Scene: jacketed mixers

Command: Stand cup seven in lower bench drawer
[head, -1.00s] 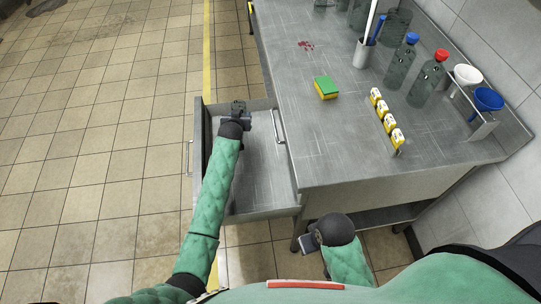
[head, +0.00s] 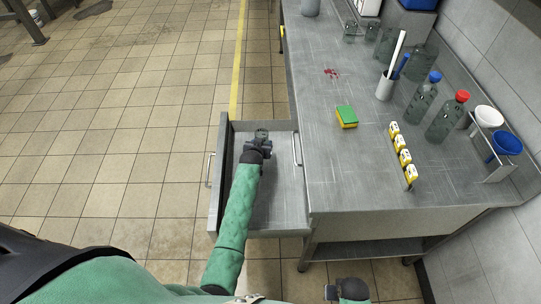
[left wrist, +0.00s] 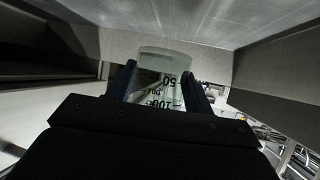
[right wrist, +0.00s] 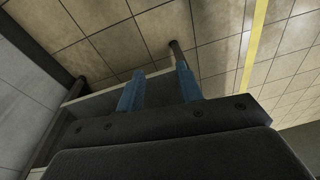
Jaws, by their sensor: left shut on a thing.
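A small clear cup with dark graduation marks (left wrist: 160,66) is between the fingers of my left gripper (left wrist: 168,88). No number seven can be read on it. In the head view the cup (head: 262,133) and my left gripper (head: 259,145) are at the far end of the pulled-out bench drawer (head: 272,205). The drawer is open and otherwise looks empty. I cannot tell whether the cup touches the drawer floor. My right gripper (right wrist: 160,88) is open and empty, low in front of the bench; it shows at the bottom edge of the head view (head: 331,292).
The steel bench (head: 345,180) stands right of the drawer. On it are a green-yellow sponge (head: 346,117), a row of yellow-white pieces (head: 404,156), bottles (head: 446,117), a holder with rods (head: 384,87) and a rack with cups (head: 494,140).

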